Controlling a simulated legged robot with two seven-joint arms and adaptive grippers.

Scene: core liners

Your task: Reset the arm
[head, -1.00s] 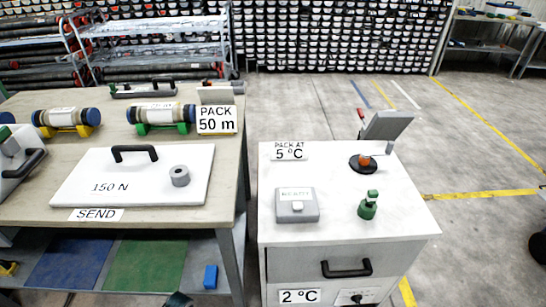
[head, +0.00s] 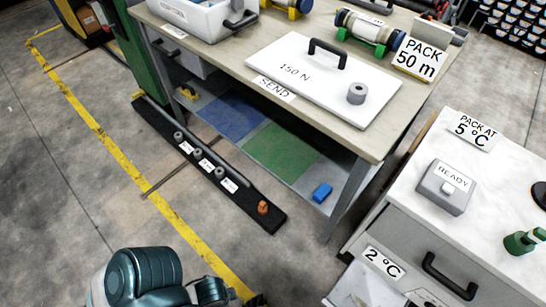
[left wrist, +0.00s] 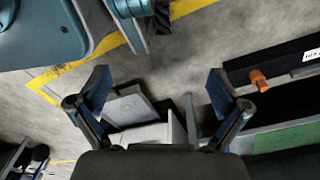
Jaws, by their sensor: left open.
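My left arm (head: 145,278), teal and dark, shows at the bottom left of the head view, over the grey floor; its fingers cannot be made out there. In the left wrist view my left gripper (left wrist: 160,95) is open, its two blue-padded fingers spread wide with nothing between them. Behind the fingers, farther off, lie the floor and a grey-white box-like shape. My right gripper is in neither view.
A workbench holds a white board (head: 324,80) with a black handle and grey ring. Its lower shelf has a blue mat (head: 228,115) and a green mat (head: 279,151). A black floor rail (head: 235,190) lies in front. A white cabinet (head: 500,180) stands right. Floor at left is clear.

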